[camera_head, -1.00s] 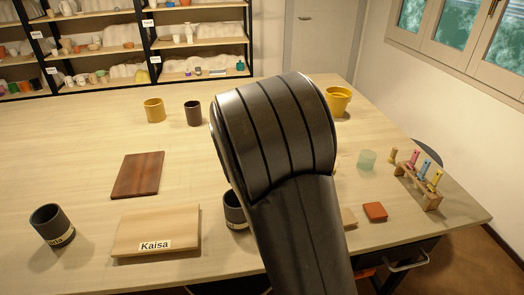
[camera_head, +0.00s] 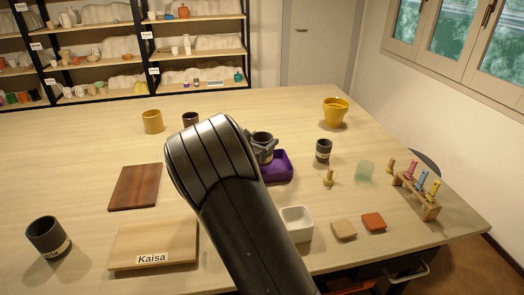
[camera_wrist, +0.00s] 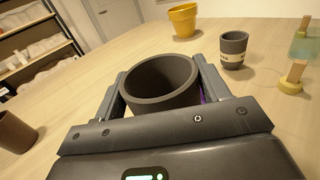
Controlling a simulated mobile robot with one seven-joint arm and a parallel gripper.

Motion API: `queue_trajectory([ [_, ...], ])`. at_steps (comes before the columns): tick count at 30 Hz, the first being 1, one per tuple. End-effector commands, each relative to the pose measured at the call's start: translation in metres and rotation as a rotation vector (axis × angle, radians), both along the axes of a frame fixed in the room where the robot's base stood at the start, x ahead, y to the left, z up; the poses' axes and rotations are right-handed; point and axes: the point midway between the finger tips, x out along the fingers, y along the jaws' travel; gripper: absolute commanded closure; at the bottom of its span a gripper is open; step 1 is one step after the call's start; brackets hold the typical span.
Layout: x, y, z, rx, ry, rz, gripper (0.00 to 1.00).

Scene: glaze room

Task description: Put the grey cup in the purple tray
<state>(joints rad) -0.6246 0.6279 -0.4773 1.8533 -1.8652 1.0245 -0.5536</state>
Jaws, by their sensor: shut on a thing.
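The grey cup (camera_head: 262,141) is upright between the fingers of my gripper (camera_head: 266,148), which is shut on its sides. It fills the middle of the wrist view, where its dark open top (camera_wrist: 160,80) shows between the two fingers. The purple tray (camera_head: 282,172) is a small square tray on the table, directly by the cup and partly hidden by my arm. Only a sliver of purple shows beside the right finger in the wrist view. The cup appears over the tray; whether its base touches the tray floor is hidden.
A banded dark cup (camera_head: 323,152) and a small yellow-based tool (camera_head: 328,178) stand right of the tray. A white square container (camera_head: 297,222) stands in front. A yellow pot (camera_head: 335,113) is behind. Boards (camera_head: 135,187) and another dark cup (camera_head: 48,238) lie left.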

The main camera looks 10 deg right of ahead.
Motion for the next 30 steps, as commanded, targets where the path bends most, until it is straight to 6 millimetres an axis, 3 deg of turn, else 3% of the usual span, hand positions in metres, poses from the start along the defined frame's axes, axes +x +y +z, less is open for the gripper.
queue_trajectory([
  [9, 0.0, 0.0, -0.038, -0.003, 0.001, 0.0, 0.62],
  [20, 0.0, 0.0, -0.042, -0.001, -0.001, 0.0, 0.62],
  [21, 0.0, 0.0, -0.042, -0.001, -0.001, 0.0, 0.29],
  [28, 0.0, 0.0, -0.042, 0.0, 0.0, 0.0, 0.1],
  [30, 0.0, 0.0, -0.042, -0.001, 0.001, 0.0, 0.1],
])
